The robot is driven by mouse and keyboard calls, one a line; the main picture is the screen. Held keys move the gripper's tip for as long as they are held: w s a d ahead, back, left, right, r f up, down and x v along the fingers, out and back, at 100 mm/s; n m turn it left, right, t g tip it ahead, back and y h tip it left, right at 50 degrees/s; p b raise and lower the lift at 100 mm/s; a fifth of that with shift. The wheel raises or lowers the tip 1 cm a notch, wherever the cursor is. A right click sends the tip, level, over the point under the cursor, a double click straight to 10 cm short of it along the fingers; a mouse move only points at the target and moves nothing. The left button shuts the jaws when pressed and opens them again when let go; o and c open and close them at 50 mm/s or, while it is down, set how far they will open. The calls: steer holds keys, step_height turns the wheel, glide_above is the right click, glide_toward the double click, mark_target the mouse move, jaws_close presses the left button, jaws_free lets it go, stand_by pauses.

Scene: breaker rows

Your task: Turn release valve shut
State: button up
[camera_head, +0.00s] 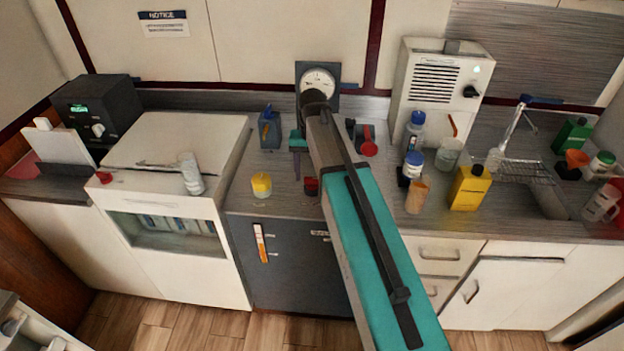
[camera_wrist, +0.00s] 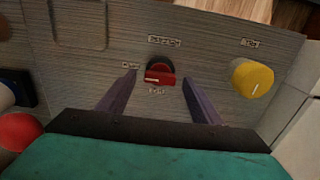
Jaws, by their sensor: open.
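A red valve knob with a dark base (camera_wrist: 160,74) sits on the grey counter in the wrist view. Its raised red bar lies roughly across the picture, with a pale mark towards its left. Small labels stand around it: one at left seems to read "Open", and one lies below it; the label above is too blurred to read. My gripper (camera_wrist: 160,79) is open, with one purple finger on each side of the knob and gaps between. In the head view the red knob (camera_head: 311,187) is right of a purple finger; my arm hides the other finger.
In the head view, a round gauge (camera_head: 318,80) is on the wall behind. A blue container (camera_head: 269,130) and a red-ended item (camera_head: 369,148) stand near my arm. Several bottles crowd the counter at right.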

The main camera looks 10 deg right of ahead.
steer(key=shift+f, duration=0.45)
steer(key=shift+c, duration=0.2)
steer(key=c, duration=1)
